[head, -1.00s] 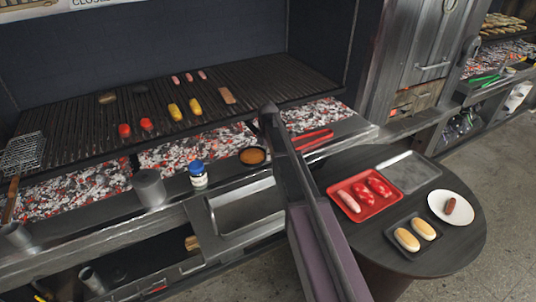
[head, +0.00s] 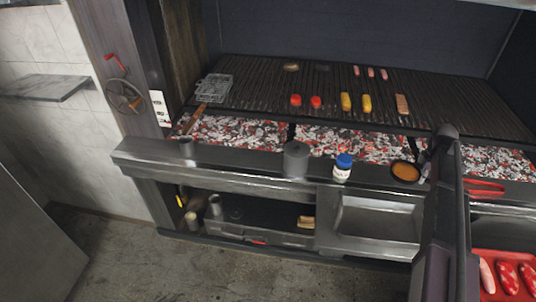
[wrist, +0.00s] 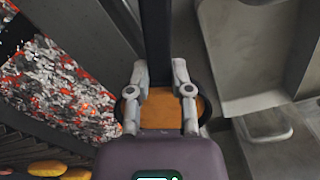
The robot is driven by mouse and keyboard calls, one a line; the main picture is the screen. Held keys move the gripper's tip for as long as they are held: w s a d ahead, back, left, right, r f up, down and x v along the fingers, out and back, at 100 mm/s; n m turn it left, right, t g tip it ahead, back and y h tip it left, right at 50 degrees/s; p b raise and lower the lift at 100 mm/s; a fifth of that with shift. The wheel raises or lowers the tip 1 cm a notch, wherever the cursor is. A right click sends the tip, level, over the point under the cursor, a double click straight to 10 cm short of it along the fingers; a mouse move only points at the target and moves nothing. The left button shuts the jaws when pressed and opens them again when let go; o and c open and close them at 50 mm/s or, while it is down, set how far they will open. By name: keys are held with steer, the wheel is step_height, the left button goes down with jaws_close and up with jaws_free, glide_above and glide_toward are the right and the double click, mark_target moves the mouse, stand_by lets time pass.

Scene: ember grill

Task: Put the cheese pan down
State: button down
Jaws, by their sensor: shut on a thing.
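The cheese pan (head: 405,171) is a small round dark pan with orange cheese in it. In the head view it is at the steel ledge in front of the coals, right of a blue-capped jar. In the wrist view the pan (wrist: 160,108) shows under and between my fingers, its sides partly hidden by them. My gripper (wrist: 160,75) is shut on a dark bar that looks like the pan's handle. In the head view my gripper (head: 427,160) is just right of the pan, mostly hidden by my arm. I cannot tell whether the pan touches the ledge.
The blue-capped jar (head: 342,168) and a grey metal cup (head: 296,160) stand left of the pan on the ledge. Red tongs (head: 484,187) lie to the right. The grill (head: 330,90) behind holds several foods. A red tray (head: 507,276) of meat is at lower right.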

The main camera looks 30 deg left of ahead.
step_height(320, 180, up, 9)
steer(key=p, duration=0.7)
steer(key=shift+f+p, duration=0.15)
steer(key=shift+p, duration=0.25)
steer(key=shift+s, duration=0.1)
